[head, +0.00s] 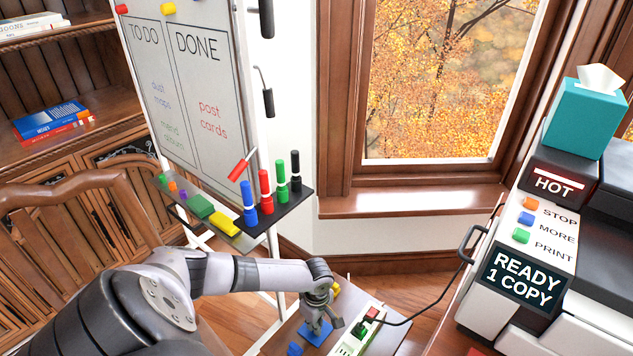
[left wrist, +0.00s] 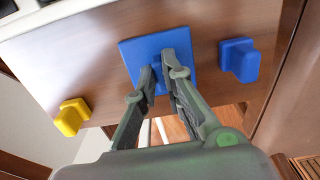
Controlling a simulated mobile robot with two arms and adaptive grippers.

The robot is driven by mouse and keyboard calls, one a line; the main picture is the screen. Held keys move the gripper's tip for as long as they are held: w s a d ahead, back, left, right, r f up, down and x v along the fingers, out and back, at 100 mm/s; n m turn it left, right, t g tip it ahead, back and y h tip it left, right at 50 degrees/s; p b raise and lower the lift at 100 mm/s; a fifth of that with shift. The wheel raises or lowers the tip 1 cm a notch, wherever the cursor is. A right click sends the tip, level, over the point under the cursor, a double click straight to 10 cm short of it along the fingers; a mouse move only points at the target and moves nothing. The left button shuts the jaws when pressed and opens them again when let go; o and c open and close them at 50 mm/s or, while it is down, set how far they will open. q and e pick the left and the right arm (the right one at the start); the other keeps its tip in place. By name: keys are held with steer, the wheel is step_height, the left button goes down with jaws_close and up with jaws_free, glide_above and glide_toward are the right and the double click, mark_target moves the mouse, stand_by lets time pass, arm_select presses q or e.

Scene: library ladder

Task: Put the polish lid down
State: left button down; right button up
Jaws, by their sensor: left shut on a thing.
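The polish lid appears to be a flat blue square (left wrist: 133,50) with a small stem, and it also shows under my gripper in the head view (head: 315,335). My left gripper (left wrist: 160,82) is shut on its stem, with one finger on each side. In the head view the left gripper (head: 318,312) points down at the small wooden table (head: 275,344). The lid is flat and very close to the tabletop; I cannot tell whether it touches. My right gripper is not in view.
A blue knobbed piece (left wrist: 239,60) and a yellow one (left wrist: 72,117) lie either side of the lid. A white power strip (head: 350,346) with a black cable is to the right. The whiteboard tray (head: 283,212) with markers stands behind my left arm. A printer (head: 515,260) is at right.

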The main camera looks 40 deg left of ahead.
arm_select(q)
steer(key=c, duration=1.7)
jaws_free()
